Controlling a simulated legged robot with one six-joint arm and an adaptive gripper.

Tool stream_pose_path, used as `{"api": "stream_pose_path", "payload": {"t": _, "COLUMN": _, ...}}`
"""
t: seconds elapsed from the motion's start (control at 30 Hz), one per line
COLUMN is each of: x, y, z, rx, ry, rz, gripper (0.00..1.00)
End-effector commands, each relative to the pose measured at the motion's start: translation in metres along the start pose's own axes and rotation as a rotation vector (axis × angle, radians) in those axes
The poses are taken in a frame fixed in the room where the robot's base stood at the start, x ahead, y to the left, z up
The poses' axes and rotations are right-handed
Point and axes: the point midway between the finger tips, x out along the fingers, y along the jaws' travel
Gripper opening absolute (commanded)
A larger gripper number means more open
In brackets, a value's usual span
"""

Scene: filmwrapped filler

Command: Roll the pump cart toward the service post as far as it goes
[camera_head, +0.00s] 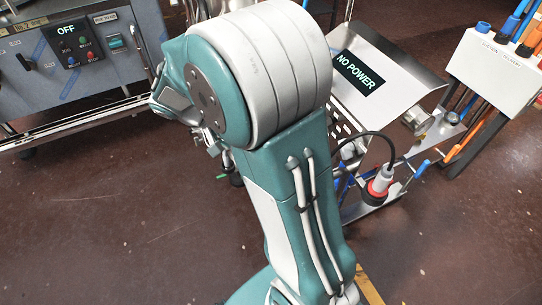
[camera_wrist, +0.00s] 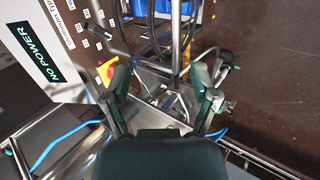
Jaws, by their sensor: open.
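A steel unit with a sloped top and a black NO POWER display (camera_head: 359,72) stands right of my arm in the head view. It also shows at the left of the wrist view (camera_wrist: 36,57). I cannot tell whether it is the pump cart or the service post. My gripper (camera_wrist: 158,78) is open. In the wrist view its two dark green fingers stand apart over steel plate and bars, with nothing clearly held. Curved bars, one with a black end (camera_wrist: 226,58), rise beyond the fingers. In the head view my arm mostly hides the gripper. Wheels are not clear.
A white box (camera_head: 490,75) with coloured poles stands at the right. A grey machine showing OFF (camera_head: 66,31) stands at the left. The brown floor is clear at lower left.

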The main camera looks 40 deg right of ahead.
Motion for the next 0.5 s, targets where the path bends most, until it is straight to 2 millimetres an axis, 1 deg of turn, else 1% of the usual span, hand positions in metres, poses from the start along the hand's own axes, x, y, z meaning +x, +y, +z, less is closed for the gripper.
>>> {"api": "stream_pose_path", "payload": {"t": 0.03, "x": 0.014, "y": -0.007, "z": -0.011, "rx": -0.002, "ry": -0.022, "rz": 0.048, "gripper": 0.76}}
{"api": "stream_pose_path", "payload": {"t": 0.2, "x": 0.053, "y": -0.024, "z": -0.041, "rx": 0.011, "ry": -0.056, "rz": 0.207, "gripper": 0.76}}
{"api": "stream_pose_path", "payload": {"t": 0.37, "x": 0.095, "y": -0.043, "z": -0.065, "rx": 0.018, "ry": -0.062, "rz": 0.356, "gripper": 0.76}}
{"api": "stream_pose_path", "payload": {"t": 0.5, "x": 0.135, "y": -0.063, "z": -0.081, "rx": 0.018, "ry": -0.046, "rz": 0.481, "gripper": 0.76}}
